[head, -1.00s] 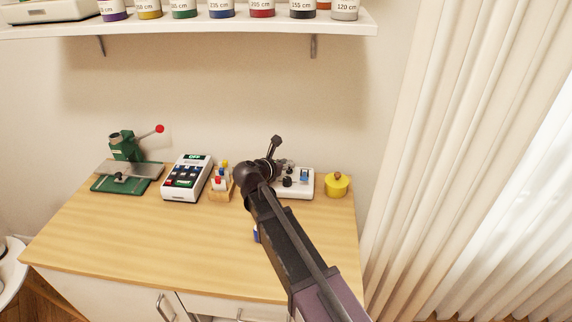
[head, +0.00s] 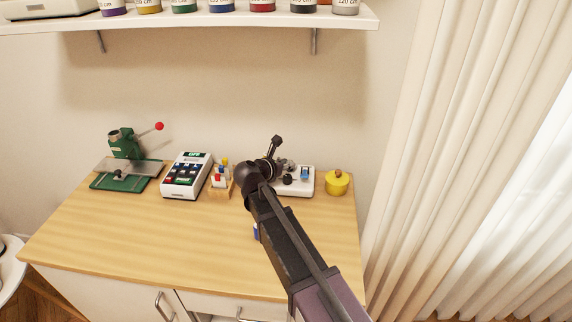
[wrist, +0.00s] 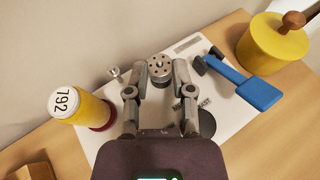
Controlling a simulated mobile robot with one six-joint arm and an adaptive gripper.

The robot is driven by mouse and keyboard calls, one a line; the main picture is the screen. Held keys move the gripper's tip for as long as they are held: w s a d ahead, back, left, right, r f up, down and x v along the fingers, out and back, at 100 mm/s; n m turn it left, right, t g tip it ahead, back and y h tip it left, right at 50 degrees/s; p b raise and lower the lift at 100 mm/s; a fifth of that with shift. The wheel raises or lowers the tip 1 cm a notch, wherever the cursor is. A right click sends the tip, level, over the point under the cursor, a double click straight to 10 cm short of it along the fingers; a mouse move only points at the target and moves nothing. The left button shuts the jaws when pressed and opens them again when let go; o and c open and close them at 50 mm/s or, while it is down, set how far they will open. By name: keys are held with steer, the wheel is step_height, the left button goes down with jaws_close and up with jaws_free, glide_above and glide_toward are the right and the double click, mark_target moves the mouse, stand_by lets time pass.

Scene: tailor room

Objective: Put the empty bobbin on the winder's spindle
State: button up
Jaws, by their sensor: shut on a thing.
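The empty bobbin (wrist: 160,67) is a grey metal disc with a ring of small holes, seen from above in the wrist view. My gripper (wrist: 161,74) is shut on it, one finger on each side. The winder has a white base plate (wrist: 218,56), a blue lever (wrist: 257,92) and a dark round part (wrist: 207,122). The bobbin appears over this plate; its height above it is unclear. The spindle is not visible, so I cannot tell whether the bobbin is around it. In the head view the winder (head: 306,188) is partly behind my arm, which hides the bobbin.
A yellow thread spool marked 792 (wrist: 78,107) stands on a red base at the left, near a small metal post (wrist: 115,72). A yellow lidded pot (head: 337,184) stands right of the winder. A calculator-like device (head: 187,177) and green press (head: 126,160) stand left. The front-left tabletop is clear.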

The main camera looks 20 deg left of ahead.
steer(key=shift+f, duration=0.1)
steer(key=o, duration=0.4)
steer(key=shift+o, duration=0.2)
steer(key=shift+s, duration=0.15)
steer(key=p+v, duration=0.4)
steer(key=v, duration=0.6)
steer(key=shift+s, duration=0.35)
stand_by(0.5)
steer(key=shift+a, duration=0.1)
stand_by(0.8)
